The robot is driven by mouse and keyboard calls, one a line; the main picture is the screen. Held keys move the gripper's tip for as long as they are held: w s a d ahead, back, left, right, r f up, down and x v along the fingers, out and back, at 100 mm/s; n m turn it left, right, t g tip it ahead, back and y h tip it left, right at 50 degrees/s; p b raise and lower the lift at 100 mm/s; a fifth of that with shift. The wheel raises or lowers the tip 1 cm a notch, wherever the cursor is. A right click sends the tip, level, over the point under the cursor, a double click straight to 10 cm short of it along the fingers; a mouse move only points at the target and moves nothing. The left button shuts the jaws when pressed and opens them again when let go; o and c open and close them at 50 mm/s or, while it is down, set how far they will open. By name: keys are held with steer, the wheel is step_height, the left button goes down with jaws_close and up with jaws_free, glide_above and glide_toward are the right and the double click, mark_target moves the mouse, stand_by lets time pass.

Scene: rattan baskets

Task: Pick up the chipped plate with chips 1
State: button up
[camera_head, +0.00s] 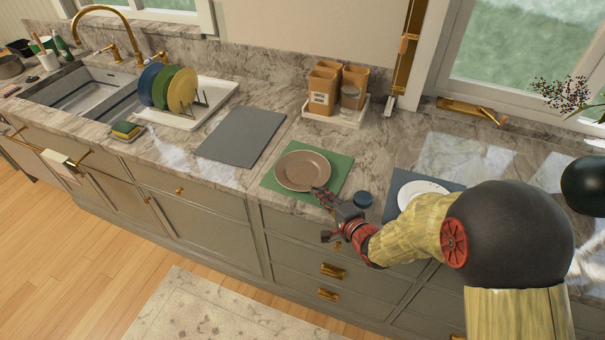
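A brown plate (302,171) lies on a green mat (272,183) on the marble counter. A white plate (424,190) lies on a dark blue mat (398,183) to its right, partly hidden by my arm. I cannot make out chips on either rim at this size. My gripper (326,215) is at the counter's front edge, by the near right side of the brown plate. Its upper finger appears close to or over the rim; I cannot tell whether it touches. The finger opening is too small to judge.
A small dark blue round item (362,199) sits right of my gripper. A grey mat (241,136) lies left. A white dish rack (205,109) holds several coloured plates near the sink. Wooden canisters (322,88) stand behind. A dark round object (585,186) is far right.

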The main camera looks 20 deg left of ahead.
steer(key=b+x, duration=0.1)
steer(key=x, duration=0.2)
steer(key=shift+w+a+f, duration=0.2)
steer(key=shift+w, duration=0.05)
steer(key=shift+w+a, duration=0.1)
steer(key=shift+a, duration=0.05)
steer(key=shift+r, duration=0.1)
jaws_close()
